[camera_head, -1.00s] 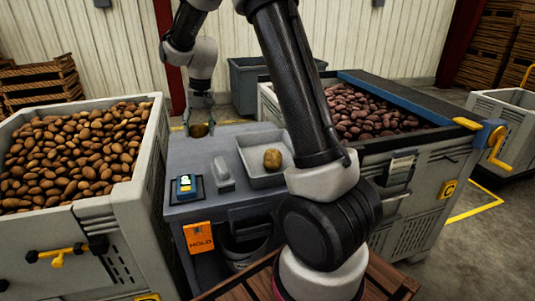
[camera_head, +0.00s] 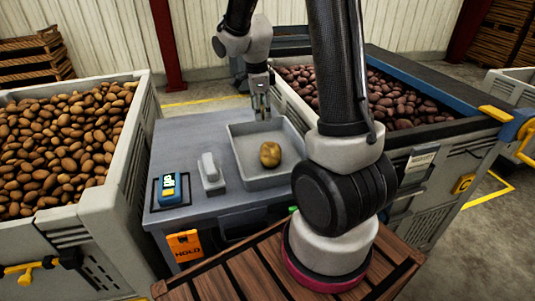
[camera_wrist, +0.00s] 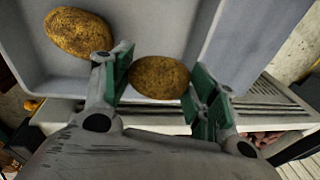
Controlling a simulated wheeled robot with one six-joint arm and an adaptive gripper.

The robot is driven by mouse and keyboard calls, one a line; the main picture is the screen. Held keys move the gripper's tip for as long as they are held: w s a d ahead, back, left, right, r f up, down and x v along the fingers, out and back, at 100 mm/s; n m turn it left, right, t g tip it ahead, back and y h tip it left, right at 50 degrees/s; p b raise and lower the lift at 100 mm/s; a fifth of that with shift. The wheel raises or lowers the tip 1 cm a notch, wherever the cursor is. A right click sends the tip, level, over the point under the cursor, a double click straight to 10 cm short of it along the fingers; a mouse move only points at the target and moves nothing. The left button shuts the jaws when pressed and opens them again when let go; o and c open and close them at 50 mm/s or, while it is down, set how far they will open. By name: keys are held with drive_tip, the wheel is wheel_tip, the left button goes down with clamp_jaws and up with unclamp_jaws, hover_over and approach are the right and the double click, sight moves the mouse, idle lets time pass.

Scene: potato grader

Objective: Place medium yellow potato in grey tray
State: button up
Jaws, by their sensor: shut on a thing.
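The grey tray (camera_head: 242,153) stands on the grey table. One yellow-brown potato (camera_head: 270,154) lies in it; it also shows at the upper left of the wrist view (camera_wrist: 78,33). My gripper (camera_head: 262,108) is over the back part of the tray, pointing down. In the wrist view my gripper (camera_wrist: 158,82) has its green-padded fingers on both sides of another yellow-brown potato (camera_wrist: 160,77) and is shut on it. In the head view this held potato is hidden. Its height above the tray floor is hard to tell.
A crate of brown potatoes (camera_head: 143,130) stands at left, a crate of reddish potatoes (camera_head: 285,98) at right. An orange HOLD sign (camera_head: 184,245) hangs in front.

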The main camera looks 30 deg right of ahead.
wheel_tip(320, 180, down, 10)
drive_tip(key=shift+s+r, duration=0.1)
drive_tip(key=shift+s, duration=0.05)
idle(0.4)
drive_tip(key=o, duration=0.7)
drive_tip(key=shift+f, duration=0.2)
drive_tip(key=shift+o, duration=0.3)
drive_tip(key=r, duration=0.4)
drive_tip(key=a+r, duration=0.1)
drive_tip(key=r, duration=0.3)
drive_tip(key=s+r, duration=0.1)
drive_tip(key=r, duration=0.3)
drive_tip(key=shift+a, duration=0.35)
drive_tip(key=s+a+r+n+t, duration=0.1)
drive_tip(key=s+r+n, duration=0.5)
drive_tip(key=s+n, duration=0.5)
drive_tip(key=s+a+r+n+t+y, duration=0.1)
drive_tip(key=s+a+r+n+t, duration=0.1)
drive_tip(key=s+r+n, duration=0.5)
drive_tip(key=s+n, duration=0.4)
drive_tip(key=shift+s+r+y, duration=0.25)
drive_tip(key=shift+r+y, duration=0.05)
